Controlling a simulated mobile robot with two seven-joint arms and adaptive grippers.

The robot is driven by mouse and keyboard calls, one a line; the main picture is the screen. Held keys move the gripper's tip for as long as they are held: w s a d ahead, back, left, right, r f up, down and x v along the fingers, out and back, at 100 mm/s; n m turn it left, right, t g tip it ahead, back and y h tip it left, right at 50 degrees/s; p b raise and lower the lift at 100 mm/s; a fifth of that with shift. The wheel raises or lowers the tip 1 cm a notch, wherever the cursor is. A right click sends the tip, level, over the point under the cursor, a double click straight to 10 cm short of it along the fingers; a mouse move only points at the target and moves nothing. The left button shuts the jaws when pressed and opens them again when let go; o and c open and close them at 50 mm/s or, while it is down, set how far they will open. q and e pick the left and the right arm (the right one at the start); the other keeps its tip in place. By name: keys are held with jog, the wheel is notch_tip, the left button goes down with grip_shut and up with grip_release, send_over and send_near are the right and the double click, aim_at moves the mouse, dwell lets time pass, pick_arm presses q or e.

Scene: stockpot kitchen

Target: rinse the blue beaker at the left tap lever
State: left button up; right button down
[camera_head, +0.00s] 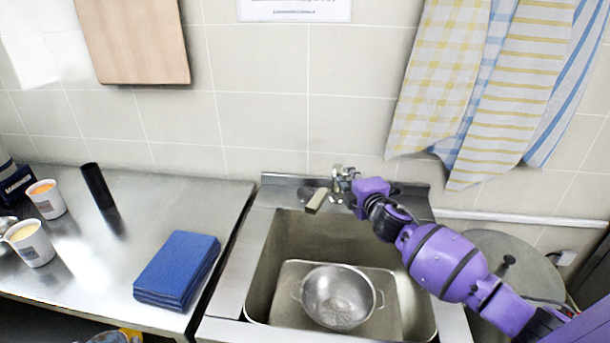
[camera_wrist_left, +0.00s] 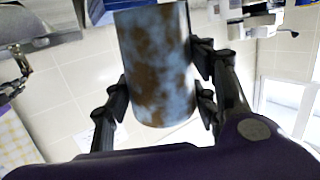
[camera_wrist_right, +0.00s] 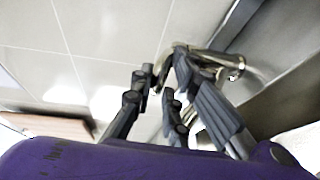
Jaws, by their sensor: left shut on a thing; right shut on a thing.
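A blue beaker (camera_wrist_left: 155,60) with brown stains over its wall fills the upper middle of the left wrist view. My left gripper (camera_wrist_left: 160,88) is shut on it, one finger pair on each side. The beaker and this gripper do not show in the head view. My right gripper (camera_head: 343,184) is at the metal tap (camera_head: 318,200) behind the sink. In the right wrist view its fingers (camera_wrist_right: 168,85) are shut on the tap's lever, which they mostly hide. A bright metal tap part (camera_wrist_right: 236,66) shows beyond the fingers. No water is visible.
A metal colander (camera_head: 338,297) lies in the sink basin (camera_head: 262,285). Folded blue cloths (camera_head: 177,268), a black cylinder (camera_head: 97,186) and two white tubs (camera_head: 30,244) stand on the left counter (camera_head: 130,225). Towels (camera_head: 505,80) hang at the upper right.

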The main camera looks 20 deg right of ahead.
jog(key=shift+w+r, duration=0.2)
jog(key=shift+r, duration=0.45)
jog(key=c, duration=1.9)
grip_release()
jog(key=shift+o, duration=0.2)
jog(key=shift+f, duration=0.3)
jog(key=shift+s, duration=0.3)
jog(key=s+a+r, duration=0.1)
jog(key=s+a, duration=0.1)
jog(key=s, duration=0.9)
jog(key=shift+s+r, duration=0.15)
